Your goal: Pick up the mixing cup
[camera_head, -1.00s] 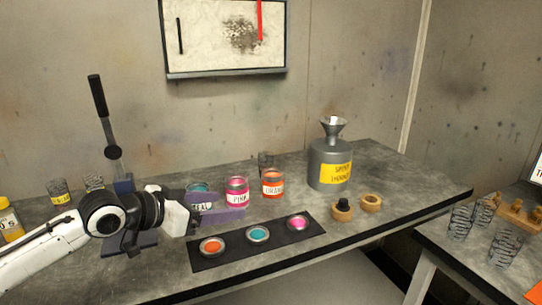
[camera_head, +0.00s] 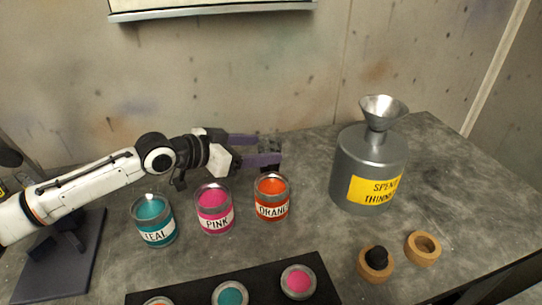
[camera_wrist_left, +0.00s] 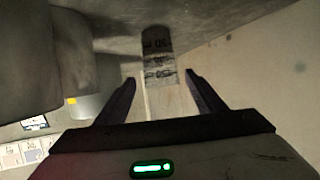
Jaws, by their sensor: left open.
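The mixing cup (camera_head: 269,146) is a small dark, clear-sided cup on the table behind the paint cans, partly hidden by the gripper in the head view. The left wrist view shows the cup (camera_wrist_left: 158,62) with printed measuring marks. My left gripper (camera_head: 262,151) is open with its purple fingers reaching to the cup from the left. In the left wrist view, the cup lies ahead, between the lines of the two fingertips (camera_wrist_left: 160,80); contact cannot be told. My right gripper is out of view.
Teal (camera_head: 155,220), pink (camera_head: 214,209) and orange (camera_head: 271,197) paint cans stand in front of the arm. A grey thinner can (camera_head: 369,165) with a funnel (camera_head: 384,111) stands to the right. Two wooden rings (camera_head: 422,248) and a black tray (camera_head: 262,288) lie nearer.

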